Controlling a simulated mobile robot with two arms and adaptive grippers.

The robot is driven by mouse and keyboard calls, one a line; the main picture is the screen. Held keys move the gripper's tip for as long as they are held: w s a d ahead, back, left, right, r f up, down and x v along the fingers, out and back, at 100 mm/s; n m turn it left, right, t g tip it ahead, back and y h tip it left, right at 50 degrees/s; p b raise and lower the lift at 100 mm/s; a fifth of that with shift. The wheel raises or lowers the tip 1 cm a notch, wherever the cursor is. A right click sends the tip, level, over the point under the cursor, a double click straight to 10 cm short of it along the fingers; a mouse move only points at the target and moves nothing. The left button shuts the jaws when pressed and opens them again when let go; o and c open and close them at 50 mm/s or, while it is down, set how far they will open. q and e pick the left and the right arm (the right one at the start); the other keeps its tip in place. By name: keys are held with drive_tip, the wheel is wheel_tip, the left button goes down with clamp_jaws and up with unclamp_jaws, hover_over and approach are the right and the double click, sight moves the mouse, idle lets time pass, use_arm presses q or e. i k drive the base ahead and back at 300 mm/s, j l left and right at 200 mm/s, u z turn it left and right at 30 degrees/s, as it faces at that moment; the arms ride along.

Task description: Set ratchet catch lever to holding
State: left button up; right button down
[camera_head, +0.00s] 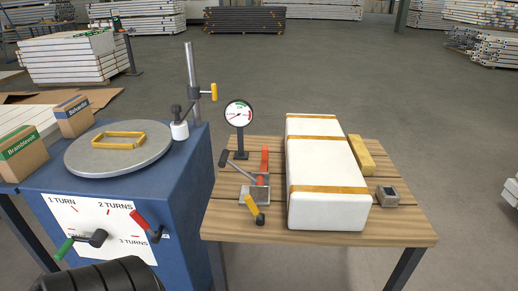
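A small metal ratchet block (255,193) sits on the left part of the wooden table, with an orange-red strap or bar (264,165) rising behind it. A long grey lever with a black grip (241,168) slants up to the left from the block. A short yellow lever (251,206) with a black end lies at the front of the block, tilted down to the right. No label shows which is the catch lever or which position is holding.
A white package (323,210) with yellow straps fills the table's middle. A dial gauge (239,114) stands behind the ratchet. A yellow block (361,155) and a small grey device (387,195) lie right. A blue cabinet (180,235) with a turntable (95,162) stands left.

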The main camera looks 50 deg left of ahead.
sight(260, 219)
drive_tip(key=i+j+u, duration=0.1)
drive_tip(key=u, duration=0.4)
drive_tip(key=i+j+u, duration=0.1)
drive_tip(key=u, duration=0.35)
drive_tip(key=i+j+u, duration=0.1)
drive_tip(key=u, duration=0.4)
drive_tip(key=i, duration=0.4)
